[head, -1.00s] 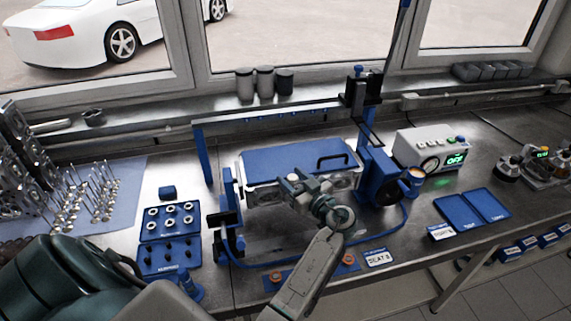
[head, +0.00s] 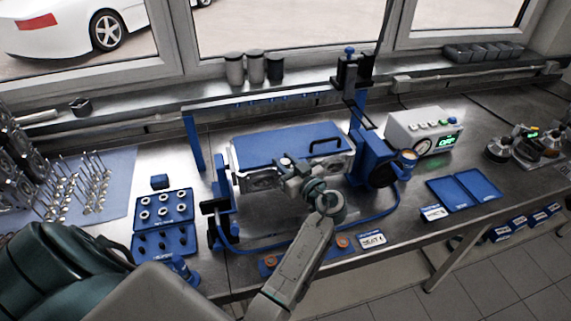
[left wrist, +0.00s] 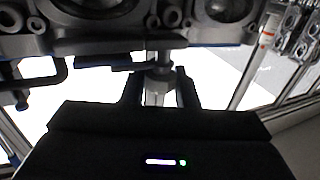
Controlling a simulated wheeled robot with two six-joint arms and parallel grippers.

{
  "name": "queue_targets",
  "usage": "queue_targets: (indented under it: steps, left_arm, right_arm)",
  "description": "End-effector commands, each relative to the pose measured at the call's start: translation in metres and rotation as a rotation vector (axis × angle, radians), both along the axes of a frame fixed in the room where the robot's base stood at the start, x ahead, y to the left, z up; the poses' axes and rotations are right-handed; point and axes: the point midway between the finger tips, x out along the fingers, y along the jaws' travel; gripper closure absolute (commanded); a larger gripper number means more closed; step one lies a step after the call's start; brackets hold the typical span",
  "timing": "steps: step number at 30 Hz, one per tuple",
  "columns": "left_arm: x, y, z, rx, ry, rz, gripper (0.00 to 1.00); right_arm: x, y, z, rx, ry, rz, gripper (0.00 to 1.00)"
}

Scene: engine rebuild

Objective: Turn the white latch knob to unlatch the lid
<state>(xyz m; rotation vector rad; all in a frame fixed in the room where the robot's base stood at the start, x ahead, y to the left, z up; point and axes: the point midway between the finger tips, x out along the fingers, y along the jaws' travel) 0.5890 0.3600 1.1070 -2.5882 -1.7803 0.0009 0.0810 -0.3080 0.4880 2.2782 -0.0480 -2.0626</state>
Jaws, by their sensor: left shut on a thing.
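The blue lid (head: 275,144) with a black handle lies shut on top of the metal block in the blue stand. My left gripper (head: 287,166) is at the middle of the block's front side, just below the lid's front edge. In the left wrist view my left gripper (left wrist: 160,88) has its dark fingers on either side of a pale upright knob (left wrist: 157,92), shut on it. The knob looks light grey-white in shadow, and its turned position cannot be told. In the head view the gripper hides it. My right gripper is not in view.
The blue stand (head: 222,200) frames the block. A blue parts tray (head: 165,225) lies at left. A grey control box (head: 425,130) with a green display stands at right, near two blue trays (head: 462,190).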

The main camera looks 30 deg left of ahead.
Motion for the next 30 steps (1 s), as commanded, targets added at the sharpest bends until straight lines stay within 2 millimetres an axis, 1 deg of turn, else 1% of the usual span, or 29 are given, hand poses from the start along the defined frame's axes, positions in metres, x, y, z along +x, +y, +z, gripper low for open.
queue_targets:
  steps: [1, 6, 12, 15, 21, 30]
  left_arm:
    - [-0.001, 0.001, -0.003, 0.001, -0.005, -0.021, 0.96]
    - [-0.001, 0.001, -0.005, 0.004, -0.005, -0.134, 0.96]
    - [-0.001, 0.001, -0.003, 0.006, -0.003, -0.304, 0.96]
    - [-0.001, 0.001, -0.001, 0.008, -0.002, -0.39, 0.96]
    - [-0.001, 0.001, 0.001, 0.008, 0.0, -0.543, 0.96]
    - [0.0, 0.001, 0.002, 0.006, -0.001, -0.693, 0.96]
  right_arm:
    - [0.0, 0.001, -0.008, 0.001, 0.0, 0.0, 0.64]
    - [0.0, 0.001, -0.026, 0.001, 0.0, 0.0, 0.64]
    - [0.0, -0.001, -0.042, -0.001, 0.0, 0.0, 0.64]
    - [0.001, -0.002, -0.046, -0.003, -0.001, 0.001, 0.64]
    - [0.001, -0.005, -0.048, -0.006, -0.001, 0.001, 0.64]
    - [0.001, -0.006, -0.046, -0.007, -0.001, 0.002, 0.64]
